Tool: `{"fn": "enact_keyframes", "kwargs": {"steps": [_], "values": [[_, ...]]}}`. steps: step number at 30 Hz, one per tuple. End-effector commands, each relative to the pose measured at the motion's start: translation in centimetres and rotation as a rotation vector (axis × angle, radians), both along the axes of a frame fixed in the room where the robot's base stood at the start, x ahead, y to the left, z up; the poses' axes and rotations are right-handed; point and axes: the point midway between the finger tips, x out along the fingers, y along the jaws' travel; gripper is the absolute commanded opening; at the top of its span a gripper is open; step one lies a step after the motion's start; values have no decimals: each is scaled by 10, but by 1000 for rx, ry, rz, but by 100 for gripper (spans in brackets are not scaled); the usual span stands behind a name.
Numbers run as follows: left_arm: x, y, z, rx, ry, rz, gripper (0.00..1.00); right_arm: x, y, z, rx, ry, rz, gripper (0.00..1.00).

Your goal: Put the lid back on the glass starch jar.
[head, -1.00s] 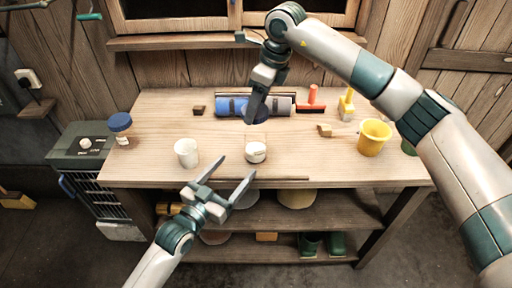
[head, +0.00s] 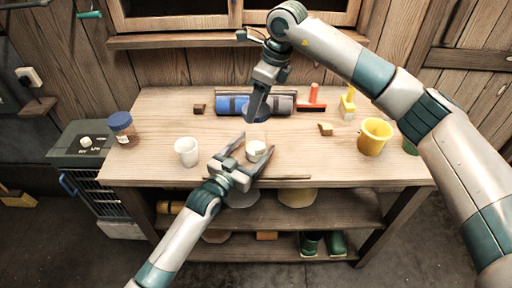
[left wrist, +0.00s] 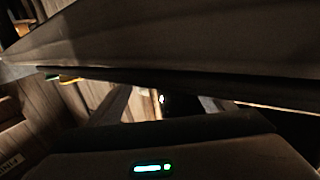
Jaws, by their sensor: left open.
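The small glass jar with white contents (head: 255,151) stands near the table's front edge in the head view. My left gripper (head: 257,145) is open, with its fingers spread on either side of the jar; whether they touch it I cannot tell. A dark blue round piece, apparently the lid (head: 264,114), shows at the tip of my right gripper (head: 256,116), behind the jar. The right fingers are seen edge-on and partly cover it, so their grip is unclear. The left wrist view is dark and mostly blocked, and the jar is not recognisable there.
A yellow bucket (head: 374,137) stands right.

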Motion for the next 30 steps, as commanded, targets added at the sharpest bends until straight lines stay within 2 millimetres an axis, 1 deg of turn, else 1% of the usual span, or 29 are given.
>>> {"fn": "enact_keyframes", "kwargs": {"steps": [1, 6, 15, 16, 17, 18, 20, 21, 23, 24, 27, 30], "values": [[4, -3, 0, 1, 1, 0, 74, 0, 0, 0, 0, 0, 0, 38], [11, -7, 0, 0, 1, 0, 74, 0, 0, 0, 0, 0, 0, 38], [12, -8, 0, 0, 1, -1, 74, 0, 0, 0, 0, 0, 0, 38], [12, -8, 0, 0, 1, -1, 69, 0, 0, 0, 0, 0, 0, 38], [12, -8, 0, 0, 1, -1, 62, 0, 0, 0, 0, 0, 0, 38], [12, -8, 0, 0, 1, -1, 52, 0, 0, 0, 0, 0, 0, 38], [12, -8, 0, 0, 1, -1, 38, 0, 0, 0, 0, 0, 0, 38], [12, -8, 0, 0, 1, -1, 28, 0, 0, 0, 0, 0, 0, 38], [12, -8, 0, 0, 1, -1, 14, 0, 0, 0, 0, 0, 0, 38], [12, -7, 0, 0, 1, 0, 12, 0, 0, 0, 0, 0, 0, 38], [12, -7, 0, 0, 1, 0, 12, 0, 0, -2, 0, 0, 0, 38], [12, -7, 0, 1, 1, 0, 12, 0, 0, -10, 0, 2, -1, 38]]}}
